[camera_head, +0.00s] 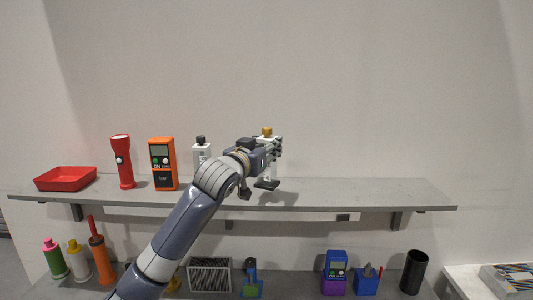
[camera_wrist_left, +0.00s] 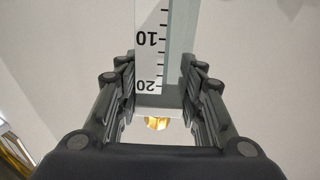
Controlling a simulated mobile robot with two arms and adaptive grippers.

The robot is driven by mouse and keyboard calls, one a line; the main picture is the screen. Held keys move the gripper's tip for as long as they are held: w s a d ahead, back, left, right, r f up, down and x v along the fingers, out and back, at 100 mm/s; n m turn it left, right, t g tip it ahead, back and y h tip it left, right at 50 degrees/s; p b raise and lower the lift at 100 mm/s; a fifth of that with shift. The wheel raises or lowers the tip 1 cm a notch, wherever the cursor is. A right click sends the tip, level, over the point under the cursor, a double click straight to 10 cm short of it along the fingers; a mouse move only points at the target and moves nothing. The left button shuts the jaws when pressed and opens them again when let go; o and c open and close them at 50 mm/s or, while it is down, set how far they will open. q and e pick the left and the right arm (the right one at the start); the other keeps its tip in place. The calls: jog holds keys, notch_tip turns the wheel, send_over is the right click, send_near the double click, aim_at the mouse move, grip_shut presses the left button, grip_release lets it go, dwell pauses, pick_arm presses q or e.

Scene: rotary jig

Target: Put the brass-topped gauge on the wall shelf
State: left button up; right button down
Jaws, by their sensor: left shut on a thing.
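The brass-topped gauge (camera_head: 267,131) is at the wall shelf (camera_head: 345,192), mostly hidden behind my left gripper. Its brass knob shows above the gripper in the head view. My left gripper (camera_head: 270,152) is shut on the gauge, in front of and above the shelf's middle. In the left wrist view the gauge's white scale face (camera_wrist_left: 149,50), with black marks, runs between the two fingers, and its brass top shows below. I cannot tell whether the gauge's foot touches the shelf. My right gripper is not in view.
On the shelf's left stand a red tray (camera_head: 65,179), a red flashlight (camera_head: 122,161), an orange meter (camera_head: 162,163) and a black-topped white gauge (camera_head: 201,150). The shelf right of my gripper is clear. Below are several bottles, a grey mesh box (camera_head: 209,275) and a black cylinder (camera_head: 413,272).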

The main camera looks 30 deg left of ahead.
pick_arm(q)
jog(key=shift+f+p, duration=0.65)
jog(key=shift+f, duration=1)
jog(key=shift+f, duration=0.15)
jog(key=o, duration=1.2)
jog(key=shift+f, duration=0.1)
jog(key=shift+o, duration=0.2)
